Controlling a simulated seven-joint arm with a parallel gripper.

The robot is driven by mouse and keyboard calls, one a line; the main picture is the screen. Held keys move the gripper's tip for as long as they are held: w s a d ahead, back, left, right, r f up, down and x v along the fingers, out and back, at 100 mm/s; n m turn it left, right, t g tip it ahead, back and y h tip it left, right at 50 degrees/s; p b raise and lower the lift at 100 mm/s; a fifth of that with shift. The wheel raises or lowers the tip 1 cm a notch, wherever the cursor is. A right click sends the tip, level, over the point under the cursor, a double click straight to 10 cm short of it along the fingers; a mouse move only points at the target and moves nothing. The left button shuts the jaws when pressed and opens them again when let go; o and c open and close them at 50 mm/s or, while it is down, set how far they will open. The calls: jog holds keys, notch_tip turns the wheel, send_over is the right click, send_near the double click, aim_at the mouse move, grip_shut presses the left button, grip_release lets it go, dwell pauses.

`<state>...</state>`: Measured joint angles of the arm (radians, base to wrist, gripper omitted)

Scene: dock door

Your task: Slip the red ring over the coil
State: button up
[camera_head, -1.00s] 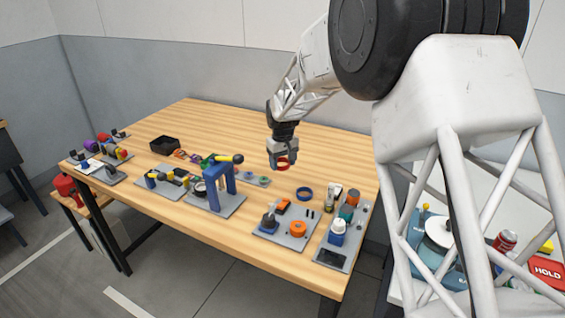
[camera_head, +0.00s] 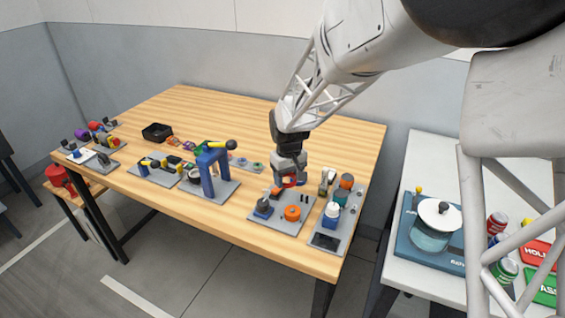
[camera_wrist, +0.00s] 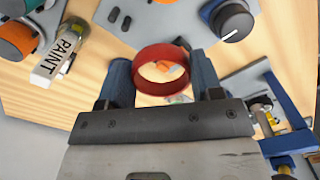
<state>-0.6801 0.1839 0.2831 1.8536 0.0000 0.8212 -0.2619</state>
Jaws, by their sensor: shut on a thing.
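My gripper (camera_head: 289,180) is shut on the red ring (camera_wrist: 163,70), which sits between the blue-grey fingers. In the head view the red ring (camera_head: 289,182) hangs above the back of a grey plate (camera_head: 262,232) on the front right of the table. An orange part (camera_wrist: 172,68) shows through the ring's opening in the wrist view. The ring is not seen around anything. A black knob (camera_wrist: 232,20) on a blue base and an orange knob (camera_head: 292,213) stand on the plate. I cannot tell surely which part is the coil; the gripper covers some of this area.
A plate to the right holds a paint bottle (camera_wrist: 60,55) and other containers. A blue frame (camera_head: 207,172) with a yellow-and-black handle stands to the left. Two dark pins (camera_wrist: 120,20) rise from the grey plate. The table's back (camera_head: 220,110) is clear.

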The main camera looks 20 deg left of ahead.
send_over(294, 211)
jog(key=shift+s+f, duration=0.1)
jog(key=shift+f, duration=0.25)
jog(key=shift+f, duration=0.2)
jog(key=shift+f, duration=3.3)
jog(key=shift+s+f, duration=0.1)
jog(key=shift+f, duration=0.25)
jog(key=o, duration=0.8)
jog(key=shift+d, duration=0.1)
jog(key=shift+f, duration=0.1)
jog(key=c, duration=0.3)
jog(key=shift+o, duration=0.5)
jog(key=shift+s, duration=0.1)
